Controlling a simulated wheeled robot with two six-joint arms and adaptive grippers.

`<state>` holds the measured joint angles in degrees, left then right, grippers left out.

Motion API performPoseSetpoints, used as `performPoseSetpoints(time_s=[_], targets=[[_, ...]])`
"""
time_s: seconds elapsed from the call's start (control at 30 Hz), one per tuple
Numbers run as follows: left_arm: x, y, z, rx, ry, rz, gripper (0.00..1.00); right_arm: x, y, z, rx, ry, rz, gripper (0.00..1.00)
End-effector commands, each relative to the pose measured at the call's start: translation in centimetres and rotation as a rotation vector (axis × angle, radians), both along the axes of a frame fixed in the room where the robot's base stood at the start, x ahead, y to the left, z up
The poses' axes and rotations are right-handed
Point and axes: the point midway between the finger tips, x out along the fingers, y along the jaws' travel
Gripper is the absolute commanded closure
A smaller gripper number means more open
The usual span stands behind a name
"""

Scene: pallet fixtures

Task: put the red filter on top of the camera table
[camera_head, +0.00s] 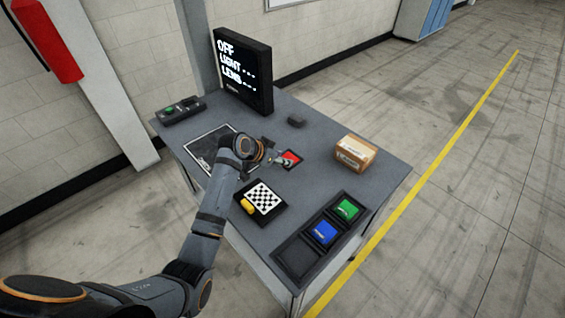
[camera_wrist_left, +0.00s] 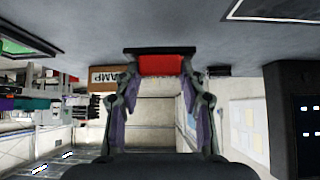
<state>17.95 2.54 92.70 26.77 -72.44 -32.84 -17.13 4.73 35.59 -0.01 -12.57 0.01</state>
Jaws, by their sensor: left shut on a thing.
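The red filter (camera_head: 291,158), a small red square with a dark frame, is over the middle of the grey table (camera_head: 325,182). My left gripper (camera_head: 282,160) is shut on it from the left. The left wrist view shows the red filter (camera_wrist_left: 160,65) between the two fingertips of the left gripper (camera_wrist_left: 160,75), its black edge towards the tabletop. I cannot tell whether it touches the tabletop or hangs just above it. My left wrist hides part of the table beside it. My right gripper is not in view.
A black tray (camera_head: 282,272) holds a blue filter (camera_head: 324,232) and a green filter (camera_head: 346,209); its nearest slot is empty. A checkerboard (camera_head: 264,197), carton (camera_head: 355,153), small dark block (camera_head: 297,120), monitor (camera_head: 243,75) and button box (camera_head: 180,110) stand around.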

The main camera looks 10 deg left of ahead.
Motion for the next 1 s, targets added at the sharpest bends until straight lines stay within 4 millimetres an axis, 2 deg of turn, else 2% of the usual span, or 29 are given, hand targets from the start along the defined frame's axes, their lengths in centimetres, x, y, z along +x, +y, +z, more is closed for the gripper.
performPoseSetpoints(time_s=[0.23, 0.33, 0.47, 0.83, 0.87, 1.0], targets=[[0.8, -0.3, -1.0, -0.001, 0.000, 0.001, 0.91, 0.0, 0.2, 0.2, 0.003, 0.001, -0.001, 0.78], [0.9, -0.4, -2.4, -0.001, 0.004, 0.001, 0.91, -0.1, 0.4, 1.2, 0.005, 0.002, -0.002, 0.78], [0.9, -0.4, -4.0, 0.000, 0.001, 0.002, 0.91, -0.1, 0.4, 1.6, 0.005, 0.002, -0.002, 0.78], [0.9, -0.4, -4.7, 0.000, -0.001, 0.002, 0.91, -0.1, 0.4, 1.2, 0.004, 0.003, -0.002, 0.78], [0.9, -0.4, -4.6, 0.001, -0.002, 0.001, 0.57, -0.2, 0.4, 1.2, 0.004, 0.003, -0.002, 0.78], [0.9, -0.3, -4.6, 0.001, 0.000, 0.002, 0.38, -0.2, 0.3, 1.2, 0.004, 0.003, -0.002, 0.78]])
